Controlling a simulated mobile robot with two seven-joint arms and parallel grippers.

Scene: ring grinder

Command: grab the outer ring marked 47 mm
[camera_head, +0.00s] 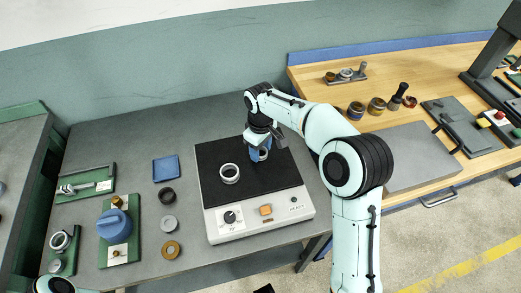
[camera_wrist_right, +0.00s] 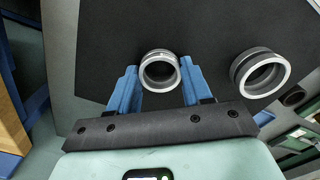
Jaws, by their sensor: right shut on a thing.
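My right gripper (camera_head: 257,152) is over the black top of the demagnetiser-like box (camera_head: 210,200). In the right wrist view its blue fingers (camera_wrist_right: 158,88) are shut on a silver ring (camera_wrist_right: 160,71), one finger on each side. In the head view this ring (camera_head: 263,155) is partly hidden by the gripper. A second, larger-looking silver ring (camera_head: 229,173) lies apart on the black top, and it also shows in the right wrist view (camera_wrist_right: 259,74). No size marking is legible on either ring. My left gripper is not in view.
Left of the box are a blue tray (camera_head: 166,169), a dark ring (camera_head: 167,196), a grey ring (camera_head: 169,223), a brass-coloured ring (camera_head: 171,250) and a green fixture with a blue knob (camera_head: 114,225). A wooden bench (camera_head: 430,75) with tools stands to the right.

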